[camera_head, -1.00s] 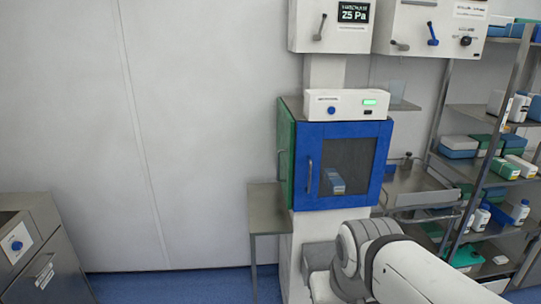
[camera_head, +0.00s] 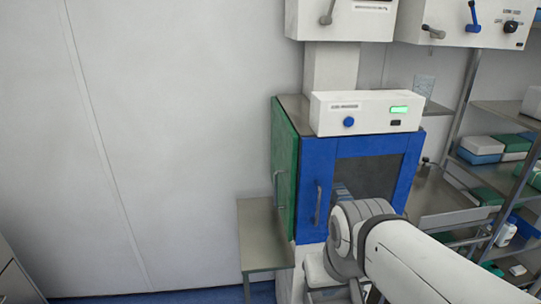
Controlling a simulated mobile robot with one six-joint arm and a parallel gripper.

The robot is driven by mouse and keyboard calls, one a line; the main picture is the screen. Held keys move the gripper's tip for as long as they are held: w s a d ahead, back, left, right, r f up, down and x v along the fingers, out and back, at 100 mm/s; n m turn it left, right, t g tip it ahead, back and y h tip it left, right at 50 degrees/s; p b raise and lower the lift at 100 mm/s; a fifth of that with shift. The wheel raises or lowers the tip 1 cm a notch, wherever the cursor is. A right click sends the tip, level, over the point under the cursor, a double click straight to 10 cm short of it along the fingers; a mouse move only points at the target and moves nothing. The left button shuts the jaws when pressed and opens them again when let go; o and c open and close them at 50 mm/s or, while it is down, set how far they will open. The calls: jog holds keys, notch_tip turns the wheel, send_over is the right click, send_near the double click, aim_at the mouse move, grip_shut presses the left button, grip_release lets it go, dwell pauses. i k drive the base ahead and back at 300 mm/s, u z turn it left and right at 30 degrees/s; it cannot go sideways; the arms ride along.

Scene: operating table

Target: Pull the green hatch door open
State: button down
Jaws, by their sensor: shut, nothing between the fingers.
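The green hatch door (camera_head: 284,168) is on the left side of the blue-fronted cabinet and is seen at a steep angle. It looks shut, flush with the cabinet side. Its pale bar handle (camera_head: 277,190) stands out to the left. The blue door (camera_head: 318,185) on the front has a dark window and its own handle (camera_head: 317,205), and looks shut. My arm crosses the lower right and covers the cabinet's lower front. My gripper does not show.
A small metal side table (camera_head: 262,232) stands left of the cabinet, below the green door. A control box (camera_head: 365,113) sits on top. Metal shelves (camera_head: 505,112) with boxes are at the right. The wall (camera_head: 180,130) to the left is bare.

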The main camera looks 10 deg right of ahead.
aim_at(284, 140)
jog(key=i, duration=0.1)
jog(key=k, duration=1.1)
jog(key=u, duration=0.75)
jog(key=i, duration=1.8)
jog(key=z, duration=0.25)
